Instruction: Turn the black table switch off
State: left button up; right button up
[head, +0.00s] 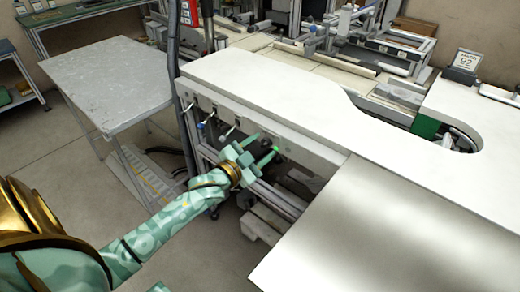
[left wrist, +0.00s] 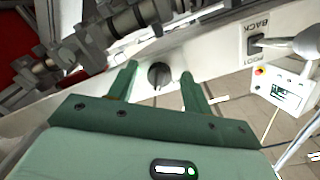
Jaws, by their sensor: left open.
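A black round rotary switch (left wrist: 158,75) sits on the white side panel of the table in the left wrist view. It has a ridge across its face. My left gripper (left wrist: 160,72) is open, with one green finger on each side of the switch in that view. I cannot tell whether the fingers touch it. In the head view my left gripper (head: 267,143) reaches up to the front panel of the long white table (head: 270,75), with its fingers apart. The switch is hard to make out there. My right gripper is not in view.
A black switch labelled BACK (left wrist: 255,45) is on the same panel, to the right. White-tipped levers (head: 228,132) stick out from the table front, left of my gripper. A grey side table (head: 105,80) stands at the left. Rails and frame bars run under the white table.

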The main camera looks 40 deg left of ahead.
pick_arm(q)
jog(key=c, duration=1)
jog(key=shift+o, duration=0.2)
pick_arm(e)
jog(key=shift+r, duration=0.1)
